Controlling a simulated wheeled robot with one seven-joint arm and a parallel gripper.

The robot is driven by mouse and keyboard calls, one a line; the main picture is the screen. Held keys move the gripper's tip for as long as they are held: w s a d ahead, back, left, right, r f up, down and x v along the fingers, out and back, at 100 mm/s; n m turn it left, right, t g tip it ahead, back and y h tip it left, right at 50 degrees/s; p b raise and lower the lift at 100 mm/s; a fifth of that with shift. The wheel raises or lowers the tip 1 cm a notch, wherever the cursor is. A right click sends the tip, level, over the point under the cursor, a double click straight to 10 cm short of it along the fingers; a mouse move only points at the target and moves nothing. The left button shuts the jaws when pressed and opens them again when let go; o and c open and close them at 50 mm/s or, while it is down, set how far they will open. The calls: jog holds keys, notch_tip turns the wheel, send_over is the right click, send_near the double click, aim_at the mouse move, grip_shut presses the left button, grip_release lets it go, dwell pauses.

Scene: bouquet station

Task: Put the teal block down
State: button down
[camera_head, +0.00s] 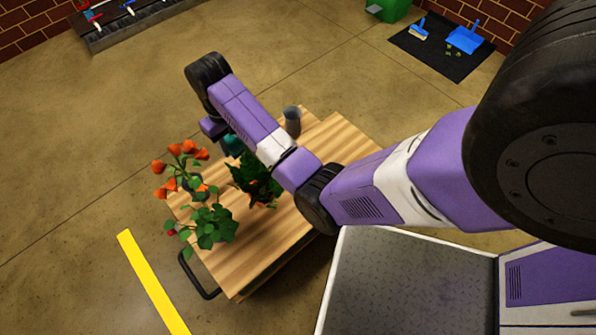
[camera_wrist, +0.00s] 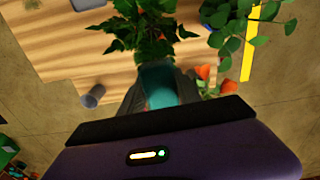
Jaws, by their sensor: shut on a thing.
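The teal block (camera_head: 232,144) shows in the head view at the far left part of the wooden table, partly hidden by my arm. In the wrist view the teal block (camera_wrist: 158,84) sits between the dark fingers of my gripper (camera_wrist: 160,92), which is shut on it. In the head view my gripper (camera_head: 215,129) is mostly hidden behind my purple arm. I cannot tell whether the block touches the wooden table (camera_head: 262,250) or hangs above it.
A dark green plant (camera_head: 255,182) stands close by the block. An orange-flowered plant (camera_head: 184,165) and a round-leaved plant (camera_head: 213,226) are at the table's left. A grey cup (camera_head: 292,121) stands near the back. The table's front right is bare.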

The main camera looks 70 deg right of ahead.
jog(key=s+d+f+m+b, duration=0.2)
jog(key=s+d+f+m, duration=0.1)
jog(key=s+d, duration=0.45)
jog(key=s+d+f+m+b, duration=0.1)
jog(key=s+d+f+m, duration=0.15)
jog(key=s+d, duration=0.45)
jog(key=f+b, duration=0.2)
jog(key=f, duration=0.3)
jog(key=s+f+b, duration=0.1)
jog(key=f+b, duration=0.1)
jog(key=f, duration=0.3)
jog(key=f+b, duration=0.2)
jog(key=f, duration=0.3)
jog(key=shift+s+a, duration=0.25)
jog(key=shift+s, duration=0.15)
jog(key=shift+f+b, duration=1.1)
jog(key=shift+f, duration=1.45)
jog(key=shift+f, duration=0.15)
jog(key=c, duration=0.9)
grip_release()
jog(key=shift+o, duration=0.2)
